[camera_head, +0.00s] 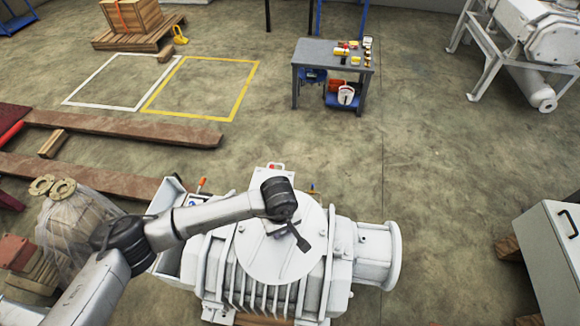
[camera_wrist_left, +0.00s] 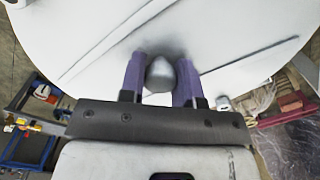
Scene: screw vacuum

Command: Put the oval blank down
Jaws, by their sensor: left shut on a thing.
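The oval blank (camera_head: 262,250) is a broad white plate with a rounded rim, over the top of the large white ribbed machine (camera_head: 372,253). My left gripper (camera_head: 300,243) is above the plate, reaching in from the left. In the left wrist view, its two purple fingers (camera_wrist_left: 160,80) are shut on a grey rounded knob (camera_wrist_left: 160,72) on the white plate (camera_wrist_left: 225,35). The plate's curved edge shows below the fingers. I cannot tell whether the plate touches the machine or hangs just above it. My right gripper is not in view.
A grey work table (camera_head: 325,52) with small items stands at the back. White and yellow floor frames (camera_head: 205,118) lie at the back left, near a wooden crate (camera_head: 131,14). Brown beams (camera_head: 125,128) lie left. A white cabinet (camera_head: 548,258) stands right. The floor behind the machine is clear.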

